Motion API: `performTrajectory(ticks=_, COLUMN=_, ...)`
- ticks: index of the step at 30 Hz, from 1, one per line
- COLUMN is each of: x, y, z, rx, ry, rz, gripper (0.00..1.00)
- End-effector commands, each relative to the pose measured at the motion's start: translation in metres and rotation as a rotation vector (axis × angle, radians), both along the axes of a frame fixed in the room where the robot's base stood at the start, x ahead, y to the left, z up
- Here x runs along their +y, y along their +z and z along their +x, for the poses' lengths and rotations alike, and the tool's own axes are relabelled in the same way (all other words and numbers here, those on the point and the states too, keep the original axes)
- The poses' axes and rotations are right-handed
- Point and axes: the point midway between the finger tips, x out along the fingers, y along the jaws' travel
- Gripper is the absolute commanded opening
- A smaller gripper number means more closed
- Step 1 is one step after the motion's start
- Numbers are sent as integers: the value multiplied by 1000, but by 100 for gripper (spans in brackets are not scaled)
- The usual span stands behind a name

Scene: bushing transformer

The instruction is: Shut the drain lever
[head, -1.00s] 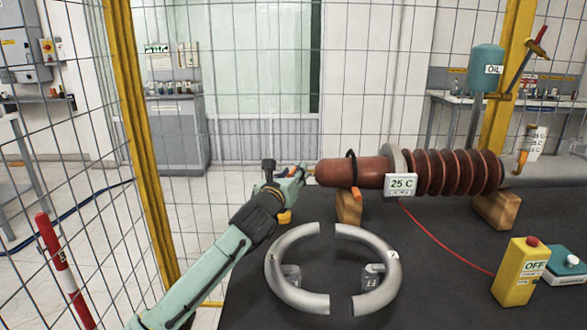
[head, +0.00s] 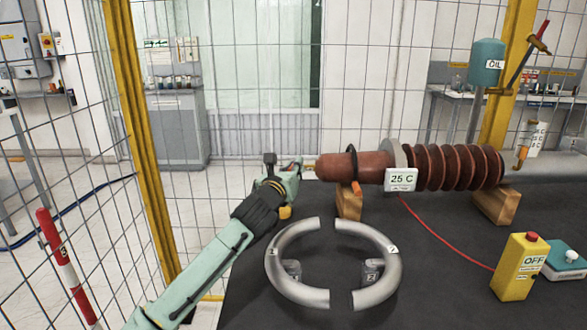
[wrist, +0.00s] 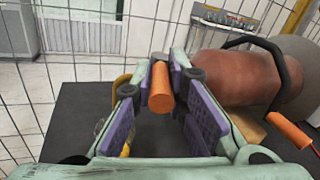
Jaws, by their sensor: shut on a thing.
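My gripper (wrist: 152,100) is shut on an orange cylindrical handle, with the purple pads on both sides of it. This orange handle (wrist: 160,88) sits at the far end of the jaws with a grey metal piece behind it. It looks like the drain lever, but its label and pivot are hidden. In the head view, my gripper (head: 292,173) is at the left tip of the brown bushing (head: 335,168). The lever is mostly hidden there by the fingers. The bushing lies level and also shows right of the jaws in the wrist view (wrist: 238,76).
A black strap with a second orange handle (wrist: 292,130) is around the bushing, close right of my gripper. Wooden blocks (head: 495,206) support the bushing. A split grey ring (head: 283,245) lies on the dark table. Wire fence and a yellow post (head: 140,140) stand behind.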

Motion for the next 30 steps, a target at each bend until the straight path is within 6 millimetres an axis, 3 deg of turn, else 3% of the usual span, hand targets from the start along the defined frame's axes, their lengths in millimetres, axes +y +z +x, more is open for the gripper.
performTrajectory(ticks=17, x=-4, y=-3, z=0, rx=2, ry=10, rz=3, gripper=0)
performTrajectory(ticks=30, x=-13, y=-2, z=-3, rx=1, ry=225, rz=0, gripper=0)
